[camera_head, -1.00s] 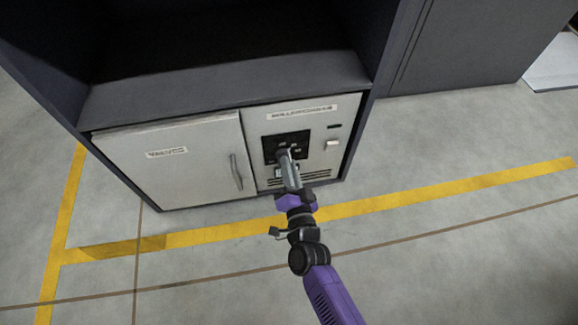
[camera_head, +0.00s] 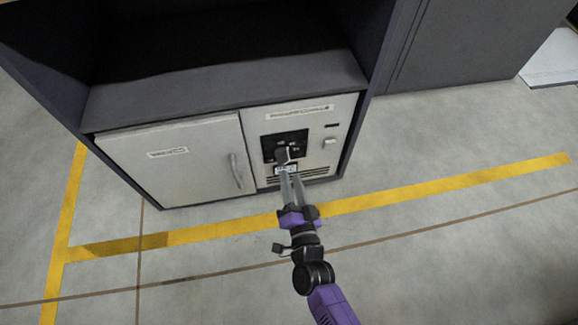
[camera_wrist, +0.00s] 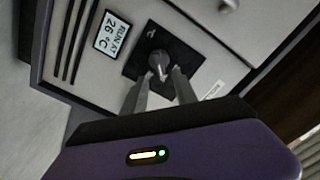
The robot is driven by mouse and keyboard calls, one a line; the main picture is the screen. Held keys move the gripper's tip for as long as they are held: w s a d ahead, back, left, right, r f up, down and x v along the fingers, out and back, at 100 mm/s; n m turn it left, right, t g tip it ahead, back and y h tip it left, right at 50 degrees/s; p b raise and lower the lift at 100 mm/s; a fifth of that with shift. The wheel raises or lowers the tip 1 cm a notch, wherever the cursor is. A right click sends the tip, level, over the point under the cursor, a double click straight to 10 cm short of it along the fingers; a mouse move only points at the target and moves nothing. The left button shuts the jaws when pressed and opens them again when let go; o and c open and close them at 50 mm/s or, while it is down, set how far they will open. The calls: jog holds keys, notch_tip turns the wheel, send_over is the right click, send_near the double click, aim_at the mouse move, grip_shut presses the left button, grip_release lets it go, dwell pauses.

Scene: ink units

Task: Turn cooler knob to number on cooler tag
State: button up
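The cooler knob (camera_head: 282,155) is a grey knob on a black dial panel (camera_head: 299,137) in the white cooler front. In the wrist view the knob (camera_wrist: 157,63) lies just beyond and between my fingertips, with its ridge at a slant. The dial numbers are too small to read. The cooler tag (camera_wrist: 110,33) beside the panel reads "RUN AT 26 °C". In the head view my gripper (camera_head: 289,174) is in front of the knob, partly covering the tag.
A white cabinet door (camera_head: 190,175) with a handle (camera_head: 235,170) is left of the cooler. A small switch-like piece (camera_head: 329,141) is right of the dial panel. Vent slots (camera_head: 318,172) are below. The floor (camera_head: 430,240) with yellow lines is clear in front.

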jog(key=v, duration=0.2)
jog(key=shift+s, duration=0.35)
